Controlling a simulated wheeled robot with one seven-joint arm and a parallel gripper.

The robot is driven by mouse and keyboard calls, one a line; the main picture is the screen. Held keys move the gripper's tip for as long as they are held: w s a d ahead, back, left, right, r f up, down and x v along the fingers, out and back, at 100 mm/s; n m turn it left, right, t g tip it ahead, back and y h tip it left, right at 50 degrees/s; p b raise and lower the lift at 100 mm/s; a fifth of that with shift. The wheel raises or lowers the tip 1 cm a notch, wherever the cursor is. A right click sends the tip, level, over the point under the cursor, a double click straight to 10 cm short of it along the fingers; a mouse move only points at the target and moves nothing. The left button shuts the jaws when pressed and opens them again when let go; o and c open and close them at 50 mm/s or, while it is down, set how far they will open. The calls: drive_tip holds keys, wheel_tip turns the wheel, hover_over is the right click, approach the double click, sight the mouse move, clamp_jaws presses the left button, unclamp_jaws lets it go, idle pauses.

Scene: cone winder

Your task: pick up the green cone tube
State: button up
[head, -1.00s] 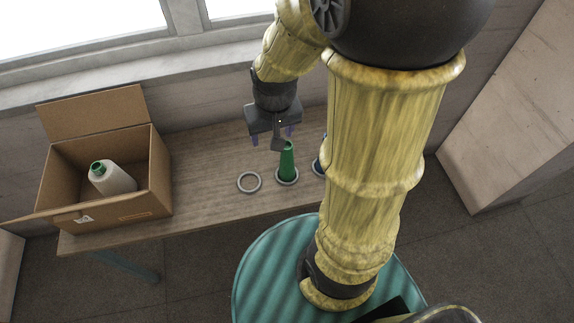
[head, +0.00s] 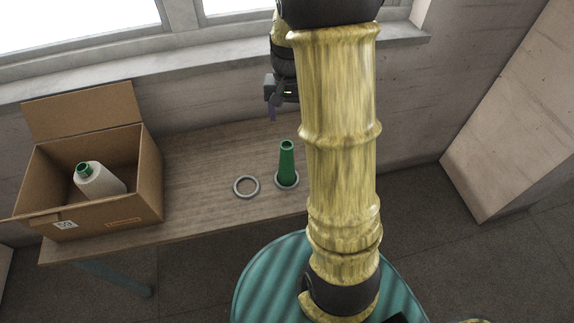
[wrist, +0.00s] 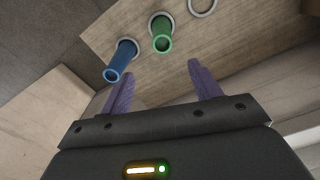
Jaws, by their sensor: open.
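The green cone tube (head: 287,163) stands upright in a grey ring on the wooden table, and it also shows in the wrist view (wrist: 162,36). My gripper (wrist: 158,80) is open and empty, with its two purple fingers spread apart. In the wrist view the green tube is beyond the fingertips, between and above them in the picture, not touched. In the head view my gripper (head: 272,112) is partly hidden behind my arm, above and behind the green tube.
A blue tube (wrist: 120,62) stands beside the green one; my arm hides it in the head view. An empty grey ring (head: 246,187) lies left of the green tube.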

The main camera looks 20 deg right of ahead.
sight(287, 144)
wheel_tip(287, 144, down, 10)
drive_tip(key=shift+f+p, duration=0.25)
drive_tip(key=shift+p, duration=0.3)
drive_tip(key=shift+w+a+f+p, duration=0.1)
drive_tip(key=shift+f+p, duration=0.3)
drive_tip(key=shift+f, duration=0.9)
drive_tip(key=shift+w+a+f+p, duration=0.1)
drive_tip(key=shift+f+p, duration=0.3)
drive_tip(key=shift+f, duration=0.9)
drive_tip(key=c, duration=1.2)
drive_tip(key=shift+r, duration=0.15)
